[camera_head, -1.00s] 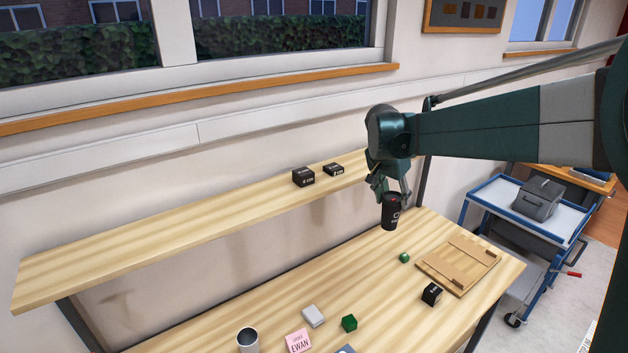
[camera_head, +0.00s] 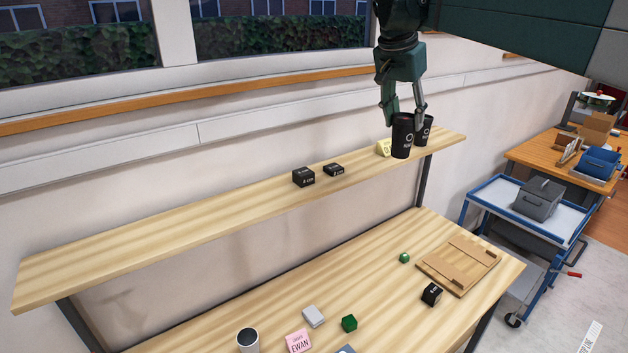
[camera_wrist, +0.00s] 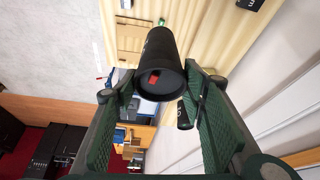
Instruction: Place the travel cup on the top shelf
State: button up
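The black travel cup (camera_head: 402,138) is upright between the fingers of my gripper (camera_head: 404,112) at the right end of the top shelf (camera_head: 240,204). The cup also shows in the wrist view (camera_wrist: 160,62), with a finger along each side, so my gripper is shut on it. In the head view the cup's base overlaps the shelf board. I cannot tell whether it touches the board or hangs just above or in front of it.
A second dark cup (camera_head: 425,128) stands right behind the held one. A yellow note (camera_head: 383,147) is just left of it. Two black boxes, one (camera_head: 303,176) and a flatter one (camera_head: 334,170), sit mid-shelf. The shelf's left part is bare. Several small things lie on the table (camera_head: 400,300) below.

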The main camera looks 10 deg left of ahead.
notch_tip(320, 180, up, 5)
jog(key=shift+f, duration=0.2)
jog(key=s+a+n+p, duration=0.1)
jog(key=s+a+p, duration=0.3)
jog(key=a, duration=1)
jog(key=s+a+p, duration=0.4)
jog(key=a, duration=1.1)
jog(key=s+a+n+y+p, duration=0.1)
jog(key=s+a+p, duration=0.3)
jog(key=s+a, duration=0.55)
jog(key=s+a+n+p, duration=0.1)
jog(key=s+a+p, duration=0.2)
jog(key=s+a, duration=0.7)
notch_tip(320, 180, down, 5)
jog(key=w+a, duration=0.2)
jog(key=a, duration=0.1)
jog(key=shift+w+f, duration=0.15)
jog(key=shift+w, duration=0.05)
jog(key=shift+d+f, duration=0.1)
jog(key=shift+f+p, duration=0.55)
jog(key=shift+f, duration=2.25)
